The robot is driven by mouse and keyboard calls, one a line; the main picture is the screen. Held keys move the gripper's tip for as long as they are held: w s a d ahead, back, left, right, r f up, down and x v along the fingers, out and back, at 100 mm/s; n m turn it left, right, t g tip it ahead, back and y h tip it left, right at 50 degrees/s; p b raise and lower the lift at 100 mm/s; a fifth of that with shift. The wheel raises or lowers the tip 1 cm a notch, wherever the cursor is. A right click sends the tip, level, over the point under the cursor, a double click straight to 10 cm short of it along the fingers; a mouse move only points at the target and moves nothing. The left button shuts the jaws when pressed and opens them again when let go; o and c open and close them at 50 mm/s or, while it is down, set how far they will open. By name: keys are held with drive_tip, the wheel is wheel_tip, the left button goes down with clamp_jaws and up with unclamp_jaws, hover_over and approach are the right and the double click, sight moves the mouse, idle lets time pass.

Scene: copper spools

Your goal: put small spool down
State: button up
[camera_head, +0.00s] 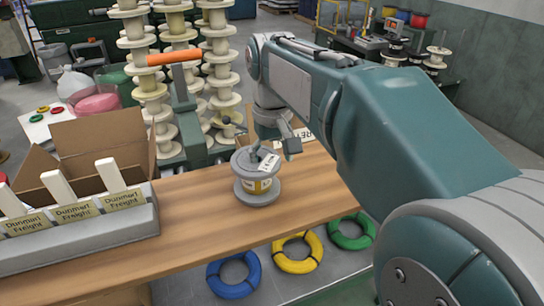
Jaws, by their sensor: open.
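The small spool (257,193) is grey with a yellow and white label on its core. It stands upright on the wooden table (200,230). My gripper (271,150) is just above and behind the spool's top flange, with its fingers apart. One finger appears close to the top of the spool; I cannot tell whether it touches. The far side of the spool is partly hidden by the gripper.
A grey holder (85,240) with labelled white paddles and an open cardboard box (95,150) stand at the left. Tall stacks of cream spools (150,90) are behind the table. Blue (234,275), yellow (297,252) and green (352,231) coils lie below the front edge.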

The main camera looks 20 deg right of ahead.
wheel_tip(320, 180, up, 12)
idle(0.6)
drive_tip(key=shift+s, duration=0.1)
drive_tip(key=s+a+f+t, duration=0.1)
drive_tip(key=s+f+t, duration=0.1)
drive_tip(key=s+f, duration=0.5)
drive_tip(key=s+a+f+t, duration=0.1)
drive_tip(key=s+f+t, duration=0.2)
drive_tip(key=f, duration=0.9)
drive_tip(key=s, duration=0.3)
drive_tip(key=shift+s+a+t, duration=0.3)
drive_tip(key=shift+s, duration=0.05)
